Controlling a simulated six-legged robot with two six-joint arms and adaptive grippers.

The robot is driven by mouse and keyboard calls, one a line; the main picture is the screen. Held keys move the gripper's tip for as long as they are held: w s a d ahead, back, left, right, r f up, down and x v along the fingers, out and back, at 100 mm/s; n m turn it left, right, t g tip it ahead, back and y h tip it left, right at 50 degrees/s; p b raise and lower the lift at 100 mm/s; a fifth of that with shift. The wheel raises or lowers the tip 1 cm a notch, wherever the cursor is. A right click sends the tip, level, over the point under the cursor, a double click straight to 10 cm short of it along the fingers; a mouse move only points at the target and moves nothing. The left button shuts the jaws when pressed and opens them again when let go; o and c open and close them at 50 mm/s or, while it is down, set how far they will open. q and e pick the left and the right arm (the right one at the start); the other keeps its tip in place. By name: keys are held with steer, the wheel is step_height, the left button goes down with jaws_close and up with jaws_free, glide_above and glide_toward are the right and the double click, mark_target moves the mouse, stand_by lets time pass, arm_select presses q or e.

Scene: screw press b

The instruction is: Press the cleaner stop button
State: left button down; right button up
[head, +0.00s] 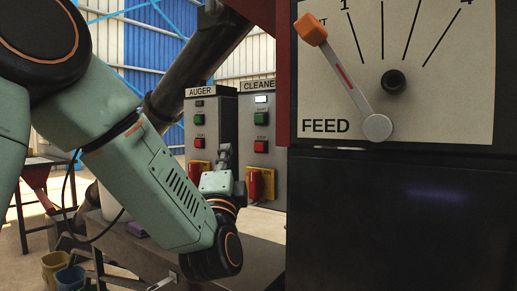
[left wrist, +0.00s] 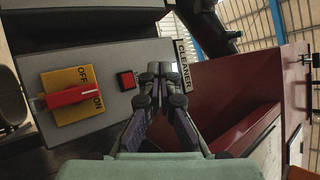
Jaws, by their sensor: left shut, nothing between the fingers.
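The cleaner box (head: 266,95) is a grey panel beside the dark red machine. In the head view it has a green button (head: 261,118), a red stop button (head: 261,146) below it, and a red rotary switch on a yellow plate (head: 268,183). My left gripper (head: 224,152) is shut and empty, left of the stop button in that view. In the left wrist view, the closed fingertips (left wrist: 155,68) lie between the red stop button (left wrist: 127,80) and the CLEANER label (left wrist: 184,65). The green button is hidden there. Contact with the panel cannot be told. My right gripper is not in view.
The auger box (head: 200,106) stands left of the cleaner box, with similar buttons. A feed dial panel (head: 440,70) with an orange-knobbed lever (head: 311,30) stands close at right. Yellow (head: 55,266) and blue (head: 70,279) buckets are on the floor at lower left.

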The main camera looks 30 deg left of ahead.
mark_target(259, 147)
arm_select(q)
steer(key=w, duration=0.8)
steer(key=shift+w+d, duration=0.35)
steer(key=shift+w, duration=0.05)
stand_by(1.2)
steer(key=shift+w+p, duration=0.35)
steer(key=shift+w, duration=0.1)
steer(key=shift+w, duration=0.4)
stand_by(0.7)
steer(key=shift+s, duration=0.2)
steer(key=shift+s+p, duration=0.35)
steer(key=shift+s, duration=0.35)
